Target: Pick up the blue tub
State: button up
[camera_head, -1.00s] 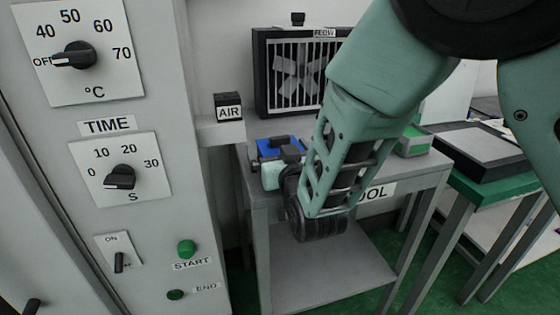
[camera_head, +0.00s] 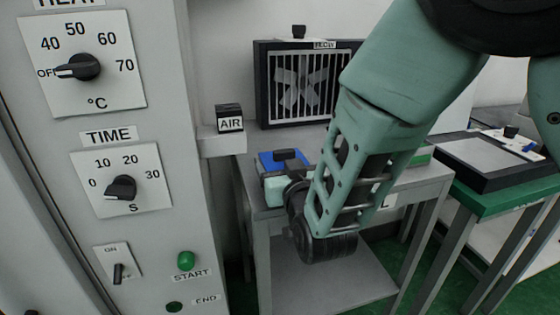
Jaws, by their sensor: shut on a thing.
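The blue tub (camera_head: 267,162) is at the left part of the grey table, in front of the fan unit. My gripper (camera_head: 286,155) is at the tub, with its dark fingers over the tub's upper part, shut on it. My wrist and forearm come in from the upper right and hide the tub's right and near sides. I cannot tell whether the tub's underside touches the table top.
A fan unit (camera_head: 298,85) stands behind the tub. The AIR switch box (camera_head: 229,118) sits on a ledge to the left, beside the control panel (camera_head: 125,180). The grey table (camera_head: 410,182) has a lower shelf. A green bench (camera_head: 500,190) with a black-framed tray is at right.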

jog(key=p+v, duration=0.2)
jog(key=v, duration=0.8)
jog(key=shift+r, duration=0.25)
jog(key=shift+s+p, duration=0.25)
jog(key=shift+p, duration=0.3)
